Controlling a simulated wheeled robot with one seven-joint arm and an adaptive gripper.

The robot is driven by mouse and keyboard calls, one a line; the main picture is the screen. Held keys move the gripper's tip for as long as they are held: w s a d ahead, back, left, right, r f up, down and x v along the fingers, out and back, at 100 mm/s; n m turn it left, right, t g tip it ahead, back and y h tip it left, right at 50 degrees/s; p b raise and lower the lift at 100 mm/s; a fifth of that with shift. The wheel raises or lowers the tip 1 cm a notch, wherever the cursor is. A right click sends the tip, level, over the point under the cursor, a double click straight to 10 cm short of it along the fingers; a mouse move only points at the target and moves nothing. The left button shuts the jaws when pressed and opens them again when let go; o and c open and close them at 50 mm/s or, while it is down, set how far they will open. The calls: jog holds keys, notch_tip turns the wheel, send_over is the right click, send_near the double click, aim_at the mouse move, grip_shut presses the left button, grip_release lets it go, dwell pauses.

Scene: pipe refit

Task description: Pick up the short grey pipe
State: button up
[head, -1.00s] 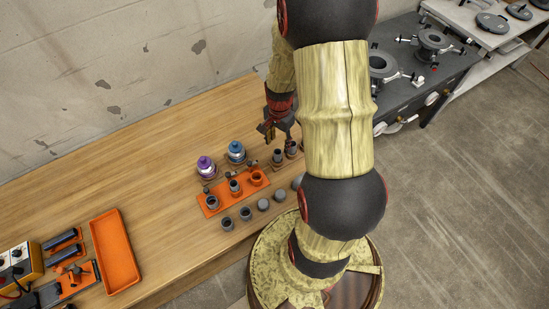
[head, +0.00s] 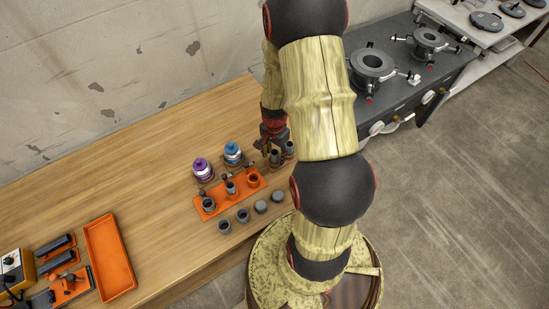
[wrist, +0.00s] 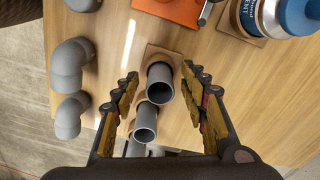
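Two open-topped grey pipes stand upright side by side, one (wrist: 160,82) on a wooden base, the other (wrist: 145,124) nearer my palm. I cannot tell for sure which is the short one. In the head view the two pipes (head: 274,158) stand right of the orange holder, partly behind my arm. My gripper (wrist: 160,74) is open, pointing down, with one finger on each side of the pipes. Gaps show between the fingers and the pipes. In the head view my gripper (head: 273,137) is just above them.
An orange holder (head: 218,206) with several fittings lies left of the pipes. Purple-topped (head: 202,168) and blue-topped (head: 233,153) containers stand behind it. Grey elbows (wrist: 68,62) lie beside the left finger in the wrist view. An empty orange tray (head: 109,258) is farther left, with bare table between.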

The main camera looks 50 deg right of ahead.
jog(key=shift+c, duration=1.2)
jog(key=c, duration=0.7)
jog(key=shift+c, duration=0.3)
